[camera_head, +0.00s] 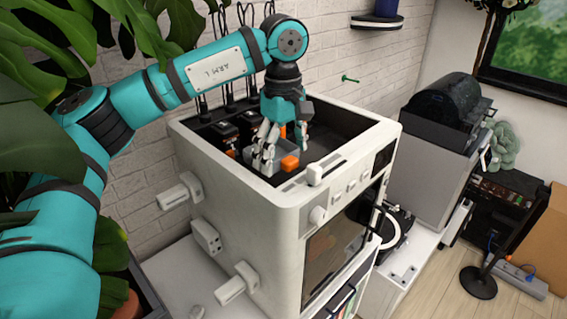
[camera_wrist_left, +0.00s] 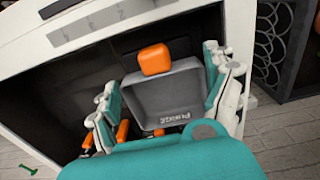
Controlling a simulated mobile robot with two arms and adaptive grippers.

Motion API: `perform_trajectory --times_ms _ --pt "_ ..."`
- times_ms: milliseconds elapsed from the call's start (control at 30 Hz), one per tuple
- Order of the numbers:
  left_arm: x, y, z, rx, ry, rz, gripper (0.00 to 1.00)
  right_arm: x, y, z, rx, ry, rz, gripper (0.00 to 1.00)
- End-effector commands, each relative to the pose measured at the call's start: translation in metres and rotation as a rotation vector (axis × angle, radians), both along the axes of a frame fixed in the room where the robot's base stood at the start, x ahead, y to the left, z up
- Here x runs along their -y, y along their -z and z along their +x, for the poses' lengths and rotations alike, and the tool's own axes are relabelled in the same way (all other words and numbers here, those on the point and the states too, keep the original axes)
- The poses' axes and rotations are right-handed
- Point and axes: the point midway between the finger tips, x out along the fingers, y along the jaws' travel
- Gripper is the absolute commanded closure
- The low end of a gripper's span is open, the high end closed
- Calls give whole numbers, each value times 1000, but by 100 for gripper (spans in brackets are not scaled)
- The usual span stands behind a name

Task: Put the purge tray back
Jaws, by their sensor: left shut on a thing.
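The purge tray (camera_wrist_left: 165,98) is a grey tray with a PURGE label and an orange tab (camera_wrist_left: 155,59). My left gripper (camera_wrist_left: 162,85) is shut on it, with fingers on both sides in the left wrist view. In the head view my left gripper (camera_head: 267,155) points down into the open top of the white printer (camera_head: 236,197). I cannot tell whether the tray touches the printer's floor. My right gripper is not in view.
Dark units with orange parts (camera_head: 222,131) stand inside the printer, left of my gripper. The printer's raised rim surrounds the opening, with dark free room right of the tray. A green hook (camera_head: 350,79) is on the brick wall.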

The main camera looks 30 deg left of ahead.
Motion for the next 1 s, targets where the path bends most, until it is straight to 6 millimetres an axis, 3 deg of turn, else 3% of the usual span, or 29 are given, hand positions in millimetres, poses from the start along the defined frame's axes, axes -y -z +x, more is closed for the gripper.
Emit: perform_trajectory --times_ms 167,333,500,700,733,833,1000 --pt "0 19 -1 -4 1 1 46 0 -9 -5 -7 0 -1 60" --pt "0 39 0 -1 0 -1 46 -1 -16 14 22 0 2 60" --pt "0 42 0 1 0 0 46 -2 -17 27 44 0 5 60" --pt "0 46 0 1 0 0 46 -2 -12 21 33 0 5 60" --pt "0 44 0 1 0 0 11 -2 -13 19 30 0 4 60" --pt "0 44 0 1 0 0 0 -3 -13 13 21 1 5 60" --pt "0 44 0 1 0 0 0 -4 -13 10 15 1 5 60"
